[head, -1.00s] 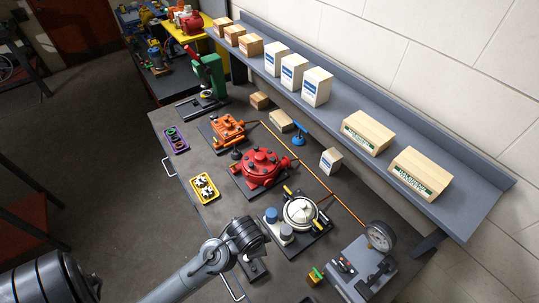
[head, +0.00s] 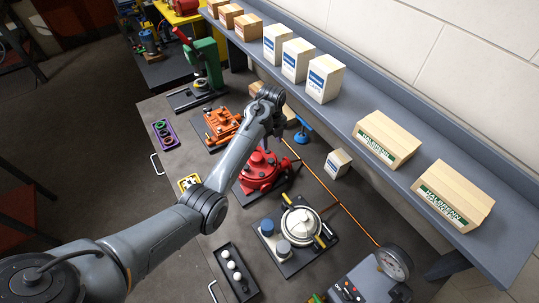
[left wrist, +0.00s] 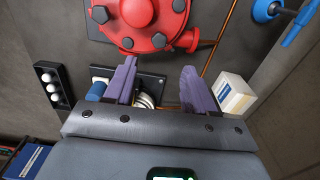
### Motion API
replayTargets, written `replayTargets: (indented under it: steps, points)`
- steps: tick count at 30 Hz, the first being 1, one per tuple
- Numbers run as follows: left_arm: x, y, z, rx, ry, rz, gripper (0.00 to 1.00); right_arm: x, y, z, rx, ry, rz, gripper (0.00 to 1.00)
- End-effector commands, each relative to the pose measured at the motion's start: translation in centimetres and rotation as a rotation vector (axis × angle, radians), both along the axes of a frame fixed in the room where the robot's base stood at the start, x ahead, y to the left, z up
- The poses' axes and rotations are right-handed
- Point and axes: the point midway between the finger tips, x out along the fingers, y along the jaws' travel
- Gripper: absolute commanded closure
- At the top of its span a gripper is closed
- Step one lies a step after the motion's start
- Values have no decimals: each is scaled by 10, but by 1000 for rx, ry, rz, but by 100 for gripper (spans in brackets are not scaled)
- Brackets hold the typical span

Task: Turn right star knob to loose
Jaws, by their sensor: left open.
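The unit with a round white lid (head: 300,222) stands on a black plate near the bench's front right, with yellow bars at its edge. A blue cylinder (head: 267,227) and a grey-topped one (head: 283,247) stand beside it. I cannot make out which part is the right star knob. My left arm reaches over the red pump (head: 260,170). Its gripper (left wrist: 160,72) is open and empty in the left wrist view, its purple fingers apart. The white lid (left wrist: 144,100) shows partly between the fingers, and the blue cylinder (left wrist: 96,90) is left of them. My right gripper is not in view.
A copper pipe (head: 325,190) runs along the bench behind the units. A small white-blue box (head: 338,163) and a blue valve handle (head: 303,128) stand near it. A black tray with white balls (head: 236,275) lies at the front. The shelf (head: 345,110) overhangs the back.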

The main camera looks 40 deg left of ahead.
Motion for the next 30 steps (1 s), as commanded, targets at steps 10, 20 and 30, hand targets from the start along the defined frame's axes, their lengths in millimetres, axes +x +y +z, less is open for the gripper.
replayTargets:
  steps: [10,20,30]
  points:
    - [-1,0,-47,-1,4,-3,45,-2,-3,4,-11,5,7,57]
    - [0,0,-92,0,2,-2,45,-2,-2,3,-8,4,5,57]
    - [0,0,-103,0,0,-2,45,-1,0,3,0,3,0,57]
